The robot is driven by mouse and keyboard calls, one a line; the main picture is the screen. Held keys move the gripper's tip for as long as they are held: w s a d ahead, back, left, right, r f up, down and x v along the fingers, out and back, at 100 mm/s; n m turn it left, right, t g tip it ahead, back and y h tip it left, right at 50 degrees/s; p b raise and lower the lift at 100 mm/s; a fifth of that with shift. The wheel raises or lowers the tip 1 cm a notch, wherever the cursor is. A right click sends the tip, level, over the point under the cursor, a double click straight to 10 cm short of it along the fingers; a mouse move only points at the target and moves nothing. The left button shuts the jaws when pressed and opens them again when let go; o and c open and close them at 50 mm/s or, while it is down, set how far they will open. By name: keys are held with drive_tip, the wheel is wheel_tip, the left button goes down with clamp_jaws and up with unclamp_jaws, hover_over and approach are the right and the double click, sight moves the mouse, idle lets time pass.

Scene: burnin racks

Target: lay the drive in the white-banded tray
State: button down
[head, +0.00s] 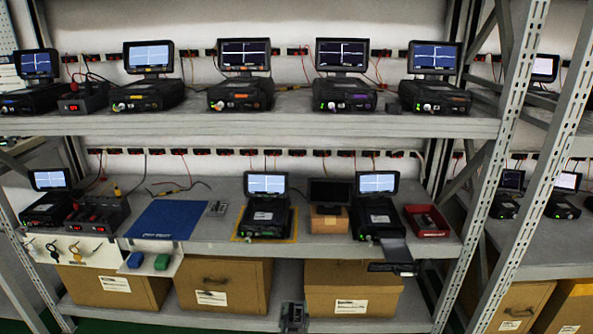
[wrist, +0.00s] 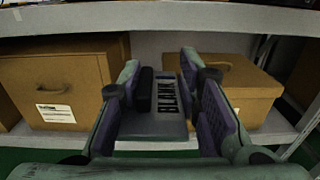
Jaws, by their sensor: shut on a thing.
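My gripper (wrist: 160,100) is shut on a grey drive (wrist: 150,126) with a black part and a label reading "BLANK", between its two pads in the wrist view. It is low, below the shelf edge and in front of the cardboard boxes. In the head view a small dark grey shape, probably my gripper (head: 293,316), shows at the bottom middle. On the middle shelf, the right black unit (head: 378,217) has a grey tray (head: 396,250) pulled out past the shelf edge, with a dark front end. I cannot make out a white band on it.
The left unit (head: 264,217) stands on a yellow-edged mat. A small screen on a cardboard block (head: 329,220) stands between the units. A red bin (head: 427,222) is at right, a bare blue mat (head: 165,219) at left. Cardboard boxes (head: 352,288) fill the lower shelf.

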drive_tip(key=shift+s+a+f+m+h, duration=0.1)
drive_tip(key=shift+s+f+m+h, duration=0.1)
drive_tip(key=shift+s+f+h, duration=0.3)
drive_tip(key=shift+s+a+f+m+h, duration=0.1)
drive_tip(key=shift+s+f+m, duration=0.1)
drive_tip(key=shift+s, duration=0.45)
drive_tip(key=s+r+m+h, duration=0.1)
drive_tip(key=s+m+h, duration=0.15)
drive_tip(key=s, duration=0.25)
drive_tip(key=s+f+n+y, duration=0.2)
drive_tip(key=s+f, duration=0.1)
drive_tip(key=f, duration=0.4)
drive_tip(key=s+f+n+y, duration=0.2)
drive_tip(key=s+f, duration=0.2)
drive_tip(key=f, duration=0.3)
drive_tip(key=shift+d+f+y, duration=0.25)
drive_tip(key=shift+f+y, duration=0.05)
drive_tip(key=shift+y, duration=0.05)
